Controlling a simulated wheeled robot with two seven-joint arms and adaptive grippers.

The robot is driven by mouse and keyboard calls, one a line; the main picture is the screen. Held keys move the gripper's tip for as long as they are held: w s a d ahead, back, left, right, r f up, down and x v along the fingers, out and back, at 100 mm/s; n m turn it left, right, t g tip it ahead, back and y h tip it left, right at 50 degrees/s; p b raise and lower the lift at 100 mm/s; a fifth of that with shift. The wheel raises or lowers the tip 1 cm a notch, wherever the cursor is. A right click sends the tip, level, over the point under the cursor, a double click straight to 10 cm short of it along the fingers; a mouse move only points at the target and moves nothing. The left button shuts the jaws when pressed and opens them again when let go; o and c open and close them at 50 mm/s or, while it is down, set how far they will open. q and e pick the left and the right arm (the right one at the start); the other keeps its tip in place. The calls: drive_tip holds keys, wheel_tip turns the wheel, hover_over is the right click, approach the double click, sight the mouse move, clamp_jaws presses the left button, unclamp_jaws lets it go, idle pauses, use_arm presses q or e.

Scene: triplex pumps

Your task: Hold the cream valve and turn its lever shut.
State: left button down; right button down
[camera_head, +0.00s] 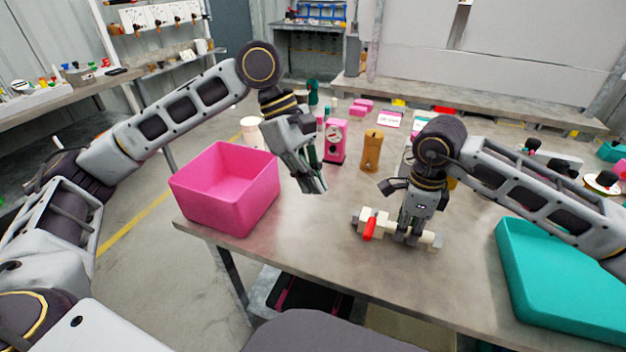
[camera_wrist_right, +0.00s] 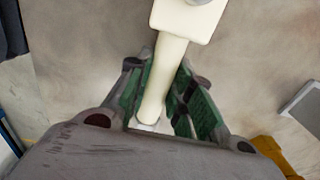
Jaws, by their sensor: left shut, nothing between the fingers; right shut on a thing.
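The cream valve (camera_head: 379,218) lies near the front edge of the grey table. Its red lever (camera_head: 370,228) points down toward the front edge. My right gripper (camera_head: 408,235) is over the valve's right part and shut on it. In the right wrist view the cream pipe of the valve (camera_wrist_right: 164,75) runs between the green pads of my right gripper (camera_wrist_right: 160,112). The lever does not show in that view. My left gripper (camera_head: 317,188) is shut and empty, above the table, to the left of and behind the valve.
A pink bin (camera_head: 215,215) stands at the table's left edge and a teal tray (camera_head: 550,295) at the right. A pink dial device (camera_head: 335,141) and a brown canister (camera_head: 371,152) stand behind my left gripper. The table between the pink bin and the valve is clear.

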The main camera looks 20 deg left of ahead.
drive_tip(key=c, duration=1.2)
unclamp_jaws()
drive_tip(key=shift+r, duration=6)
wheel_tip(320, 180, up, 21)
drive_tip(key=p, duration=2.1)
drive_tip(key=shift+r+p, duration=0.5)
drive_tip(key=shift+p, duration=0.05)
drive_tip(key=shift+f, duration=0.1)
